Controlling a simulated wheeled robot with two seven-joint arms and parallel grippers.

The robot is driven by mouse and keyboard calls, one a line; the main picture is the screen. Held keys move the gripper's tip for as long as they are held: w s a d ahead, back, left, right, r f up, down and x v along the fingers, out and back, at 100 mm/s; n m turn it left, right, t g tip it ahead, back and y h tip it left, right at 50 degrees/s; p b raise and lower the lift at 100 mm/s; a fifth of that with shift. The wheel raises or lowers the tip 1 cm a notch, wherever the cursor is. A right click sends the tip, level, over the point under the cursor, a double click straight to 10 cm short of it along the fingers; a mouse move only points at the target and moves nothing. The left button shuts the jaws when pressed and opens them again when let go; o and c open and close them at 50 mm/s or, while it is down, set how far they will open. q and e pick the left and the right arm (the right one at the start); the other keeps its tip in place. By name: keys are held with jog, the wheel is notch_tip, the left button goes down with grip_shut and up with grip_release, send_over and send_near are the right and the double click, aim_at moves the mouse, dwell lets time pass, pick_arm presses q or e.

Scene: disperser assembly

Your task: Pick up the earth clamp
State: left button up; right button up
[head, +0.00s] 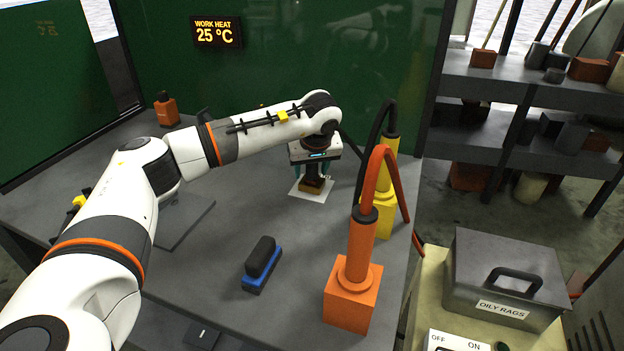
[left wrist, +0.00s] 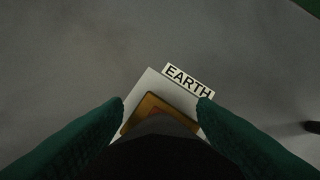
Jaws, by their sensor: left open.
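The earth clamp (head: 313,186) shows in the head view as a small brass-brown block on a white plate (head: 318,199) on the table. In the left wrist view its brass-coloured part (left wrist: 150,104) and a dark part (left wrist: 160,150) lie between my green fingers, beside a label reading EARTH (left wrist: 187,80). My left gripper (head: 316,178) points down over the clamp. Its fingers (left wrist: 162,101) are open, one on each side of it, and I cannot tell whether they touch it. The gripper partly hides the clamp in the head view. My right gripper is not in view.
An orange holder (head: 349,297) and a yellow holder (head: 378,215), each with a cabled tool, stand right of the gripper. A blue-and-black brush (head: 262,265) lies nearer. An orange bottle (head: 166,110) stands at the back left. An OILY RAGS box (head: 505,265) is off to the right.

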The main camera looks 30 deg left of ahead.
pick_arm(q)
grip_shut()
jog(key=shift+r, duration=0.15)
